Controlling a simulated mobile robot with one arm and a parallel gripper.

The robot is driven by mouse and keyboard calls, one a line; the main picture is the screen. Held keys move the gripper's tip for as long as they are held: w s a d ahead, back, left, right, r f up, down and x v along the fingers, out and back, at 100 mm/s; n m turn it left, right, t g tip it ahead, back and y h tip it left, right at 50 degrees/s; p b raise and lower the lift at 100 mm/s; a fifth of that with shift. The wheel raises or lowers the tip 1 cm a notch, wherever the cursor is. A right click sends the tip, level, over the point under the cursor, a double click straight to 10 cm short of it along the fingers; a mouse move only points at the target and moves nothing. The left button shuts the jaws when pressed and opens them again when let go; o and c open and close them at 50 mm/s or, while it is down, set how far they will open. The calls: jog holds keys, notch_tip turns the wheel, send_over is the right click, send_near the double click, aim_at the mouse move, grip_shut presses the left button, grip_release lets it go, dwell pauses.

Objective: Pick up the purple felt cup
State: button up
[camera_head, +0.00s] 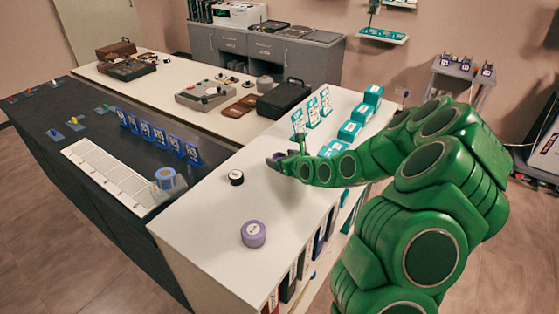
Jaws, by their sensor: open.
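A purple round cylinder (253,234), which looks like the purple felt cup, stands upright on the near part of the white counter (205,228). Its top is paler than its side. My gripper (281,160) is at the end of the green arm, over the counter, farther back and a little to the right of the purple cylinder. It is open and apart from that cylinder. A small purple patch shows at the gripper's fingers; I cannot tell what it is. The fingers are small and partly hidden.
A small black cylinder (236,178) stands left of my gripper. Teal-and-white cards (313,111) and boxes (350,131) stand behind it. A blue roll (166,178) and blue card holders (160,137) are on the dark table. The counter around the purple cylinder is clear.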

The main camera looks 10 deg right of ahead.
jog(key=c, duration=1.1)
